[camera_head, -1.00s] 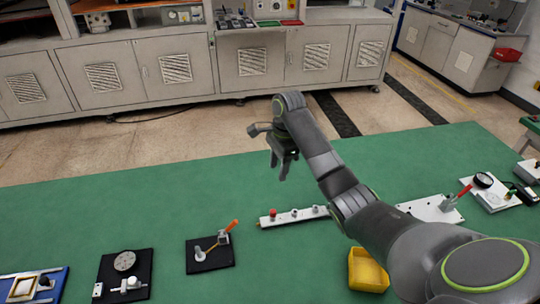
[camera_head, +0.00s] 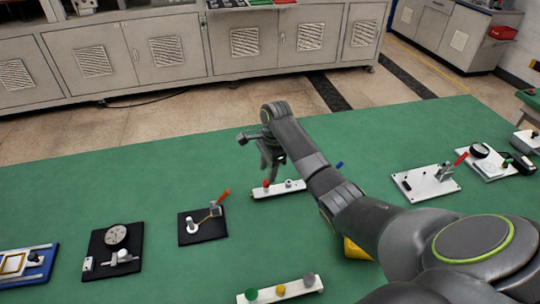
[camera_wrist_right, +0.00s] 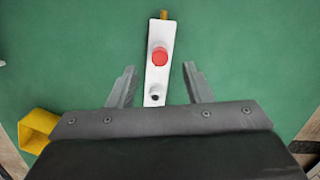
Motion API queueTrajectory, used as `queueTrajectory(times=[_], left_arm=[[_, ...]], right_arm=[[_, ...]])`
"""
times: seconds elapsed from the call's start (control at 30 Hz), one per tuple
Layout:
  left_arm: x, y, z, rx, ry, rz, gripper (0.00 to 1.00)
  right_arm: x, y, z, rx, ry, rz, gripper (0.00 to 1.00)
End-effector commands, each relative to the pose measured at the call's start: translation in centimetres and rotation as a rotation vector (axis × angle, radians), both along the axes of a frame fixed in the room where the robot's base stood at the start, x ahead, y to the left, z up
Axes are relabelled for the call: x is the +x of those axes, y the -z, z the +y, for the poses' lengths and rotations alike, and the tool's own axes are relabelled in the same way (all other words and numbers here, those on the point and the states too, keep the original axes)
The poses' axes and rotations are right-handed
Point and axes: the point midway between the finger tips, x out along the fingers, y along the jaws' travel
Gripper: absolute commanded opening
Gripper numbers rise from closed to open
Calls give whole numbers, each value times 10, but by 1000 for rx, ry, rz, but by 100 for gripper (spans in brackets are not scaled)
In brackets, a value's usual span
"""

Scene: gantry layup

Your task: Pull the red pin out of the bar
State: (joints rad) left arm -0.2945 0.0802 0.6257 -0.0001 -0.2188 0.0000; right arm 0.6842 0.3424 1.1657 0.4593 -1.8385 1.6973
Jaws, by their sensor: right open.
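The white bar (camera_head: 277,191) lies on the green table. The red pin (camera_head: 265,184) stands near its left end. In the wrist view the bar (camera_wrist_right: 156,80) runs away from me, with the round red pin head (camera_wrist_right: 159,57) on it and a dark spot in its near end. My right gripper (camera_head: 269,170) is just above the pin end of the bar. In the wrist view its open jaws (camera_wrist_right: 160,82) are spread to either side of the bar, empty, with the red head a little beyond the fingertips. My left gripper is out of view.
A yellow bin (camera_wrist_right: 37,130) stands beside the bar, mostly behind my arm in the head view. A second bar (camera_head: 266,295) with coloured knobs lies at the front. A black fixture (camera_head: 203,232) with an orange handle is left. Bare table lies behind the bar.

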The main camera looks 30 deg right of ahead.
Motion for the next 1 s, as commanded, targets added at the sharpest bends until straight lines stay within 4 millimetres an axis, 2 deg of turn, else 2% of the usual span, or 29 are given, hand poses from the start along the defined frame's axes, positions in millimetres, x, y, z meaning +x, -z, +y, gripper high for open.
queueTrajectory(times=[0.1,0.3,0.67,1.0], left_arm=[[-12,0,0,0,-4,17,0],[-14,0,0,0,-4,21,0],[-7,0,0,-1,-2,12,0],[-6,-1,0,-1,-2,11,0]], right_arm=[[-1,19,3,0,-1,4,45],[0,37,5,0,-1,1,45],[0,41,5,0,-1,0,44],[0,41,5,0,-1,0,0]])
